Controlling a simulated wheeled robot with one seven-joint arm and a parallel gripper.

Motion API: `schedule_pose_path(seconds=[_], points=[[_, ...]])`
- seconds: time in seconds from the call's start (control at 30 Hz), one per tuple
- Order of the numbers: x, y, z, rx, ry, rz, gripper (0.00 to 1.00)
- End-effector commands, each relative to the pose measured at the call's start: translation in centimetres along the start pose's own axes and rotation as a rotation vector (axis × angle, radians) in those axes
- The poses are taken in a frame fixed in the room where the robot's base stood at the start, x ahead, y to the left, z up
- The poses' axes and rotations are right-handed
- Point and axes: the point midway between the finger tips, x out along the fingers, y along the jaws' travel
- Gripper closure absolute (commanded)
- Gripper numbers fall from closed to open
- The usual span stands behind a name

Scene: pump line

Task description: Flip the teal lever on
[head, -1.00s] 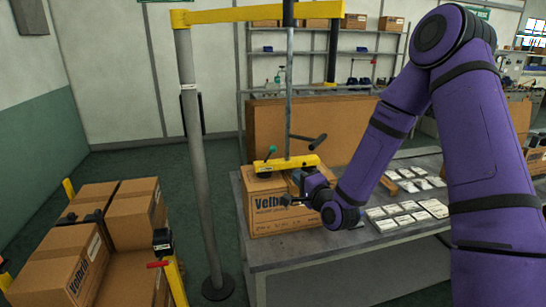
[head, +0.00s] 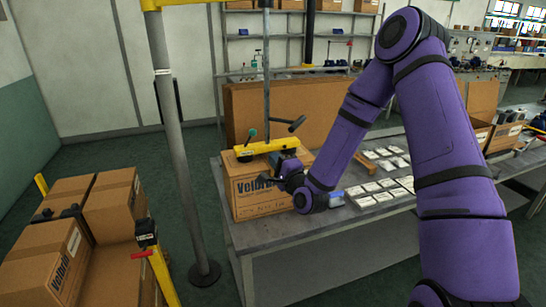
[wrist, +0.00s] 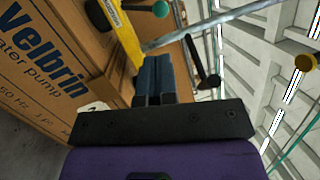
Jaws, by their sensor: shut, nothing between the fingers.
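The teal lever (head: 251,132) shows its round teal knob above the left part of a yellow lifting beam (head: 266,147). The knob also appears at the top of the wrist view (wrist: 160,9), beyond my fingers. My gripper (head: 279,157) is at the front of the beam, by the carton's upper edge, to the right of and below the knob. Its blue fingers (wrist: 153,60) are shut and empty, apart from the knob. A black lever (head: 290,123) stands on the right of the beam's post; it is also in the wrist view (wrist: 200,62).
The beam rests over a Velbrin carton (head: 262,195) on a grey bench (head: 250,240). White packs (head: 380,190) lie to the right.

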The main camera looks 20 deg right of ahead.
Motion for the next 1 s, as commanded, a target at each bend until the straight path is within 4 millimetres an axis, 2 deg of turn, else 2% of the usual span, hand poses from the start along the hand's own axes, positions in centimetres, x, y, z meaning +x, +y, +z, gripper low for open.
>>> schedule_pose_path(seconds=[0.3, 0.5, 0.7, 1.0], points=[[6.1, -0.1, 0.0, -0.001, 0.001, -0.003, 1.00], [9.3, 0.0, 0.0, 0.001, 0.000, -0.002, 1.00], [11.2, -0.1, 0.0, 0.001, 0.000, -0.002, 1.00], [11.8, -0.1, 0.0, 0.000, 0.001, -0.001, 1.00]])
